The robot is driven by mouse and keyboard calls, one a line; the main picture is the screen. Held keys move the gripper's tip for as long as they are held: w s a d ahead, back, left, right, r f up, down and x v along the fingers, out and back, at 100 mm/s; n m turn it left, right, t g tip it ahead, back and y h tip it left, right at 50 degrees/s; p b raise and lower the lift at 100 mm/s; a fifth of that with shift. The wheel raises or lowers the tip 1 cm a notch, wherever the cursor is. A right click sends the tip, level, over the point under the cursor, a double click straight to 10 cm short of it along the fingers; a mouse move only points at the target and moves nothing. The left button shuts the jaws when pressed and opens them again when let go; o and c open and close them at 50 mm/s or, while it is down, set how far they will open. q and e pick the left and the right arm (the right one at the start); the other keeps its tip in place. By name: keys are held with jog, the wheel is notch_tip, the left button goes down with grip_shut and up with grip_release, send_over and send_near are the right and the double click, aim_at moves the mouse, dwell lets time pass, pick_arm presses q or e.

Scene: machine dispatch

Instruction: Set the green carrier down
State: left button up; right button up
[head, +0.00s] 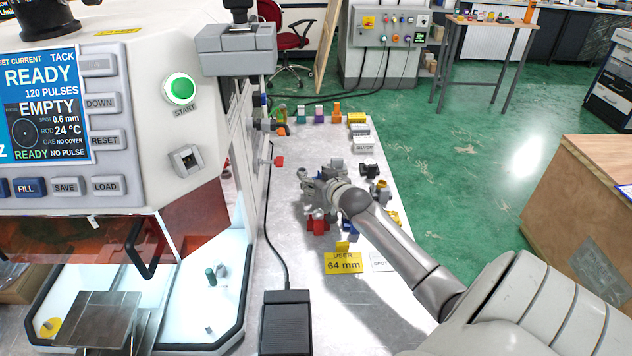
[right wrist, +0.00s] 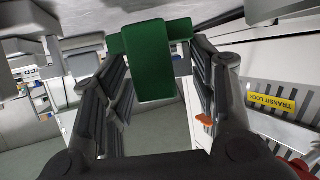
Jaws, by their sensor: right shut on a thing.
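The green carrier (right wrist: 152,62) is a dark green block with a wider crosspiece at its top, filling the upper middle of the right wrist view. My right gripper (right wrist: 150,75) is shut on it, one finger on each side. In the head view my right gripper (head: 312,178) is over the grey bench, left of its middle, with the arm reaching in from the lower right. I cannot make out the held carrier there. I cannot tell whether the carrier touches a surface. My left gripper is not in view.
A machine with a READY screen (head: 45,105) stands at the left. The front right of the bench is clear.

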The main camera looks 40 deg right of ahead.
jog(key=shift+f, duration=0.35)
jog(key=shift+f, duration=0.15)
